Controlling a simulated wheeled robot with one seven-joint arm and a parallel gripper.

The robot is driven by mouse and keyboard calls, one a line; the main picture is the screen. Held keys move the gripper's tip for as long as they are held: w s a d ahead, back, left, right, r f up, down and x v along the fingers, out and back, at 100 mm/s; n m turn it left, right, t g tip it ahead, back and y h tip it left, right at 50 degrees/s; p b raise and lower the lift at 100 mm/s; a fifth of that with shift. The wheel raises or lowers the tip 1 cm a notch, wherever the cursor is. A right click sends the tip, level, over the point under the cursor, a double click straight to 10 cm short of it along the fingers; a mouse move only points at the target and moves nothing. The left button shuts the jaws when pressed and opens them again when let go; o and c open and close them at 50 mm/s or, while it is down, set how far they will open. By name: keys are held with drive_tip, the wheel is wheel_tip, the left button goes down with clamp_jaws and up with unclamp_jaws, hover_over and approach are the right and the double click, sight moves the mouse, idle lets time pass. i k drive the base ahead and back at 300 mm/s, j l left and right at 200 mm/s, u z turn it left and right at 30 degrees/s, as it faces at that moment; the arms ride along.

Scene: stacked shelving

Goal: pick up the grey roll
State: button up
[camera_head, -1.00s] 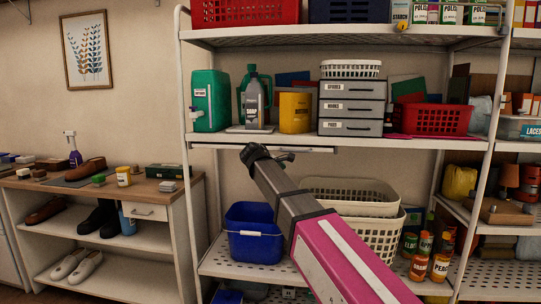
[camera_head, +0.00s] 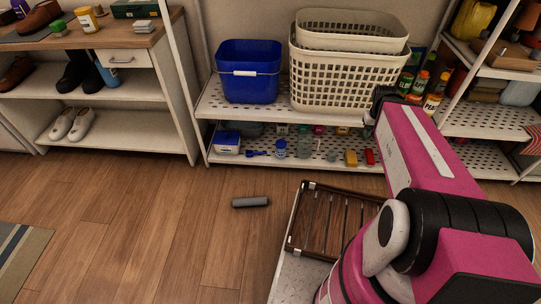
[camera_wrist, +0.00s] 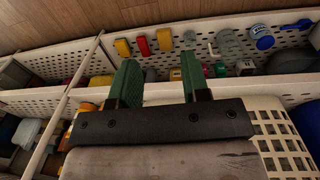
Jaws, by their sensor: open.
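The grey roll (camera_head: 250,202) lies on its side on the wooden floor in the head view, in front of the shelving and left of the slatted wooden rack. It does not show in the wrist view. My gripper (camera_wrist: 157,80) is open and empty in the wrist view, its two green fingers apart and pointing toward the shelf. In the head view my gripper (camera_head: 378,108) is small and partly hidden by my pink arm, up at the shelf beside the cream baskets. It is well above and to the right of the roll.
The slatted wooden rack (camera_head: 325,222) is close to the roll's right. The low perforated shelf (camera_head: 215,158) holds several small items behind it. A blue bucket (camera_head: 249,70) and cream baskets (camera_head: 345,75) stand above. The floor (camera_head: 150,220) left of the roll is clear; a striped rug (camera_head: 18,255) lies farther left.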

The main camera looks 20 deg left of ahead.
sight(250, 202)
drive_tip(key=u, duration=1.8)
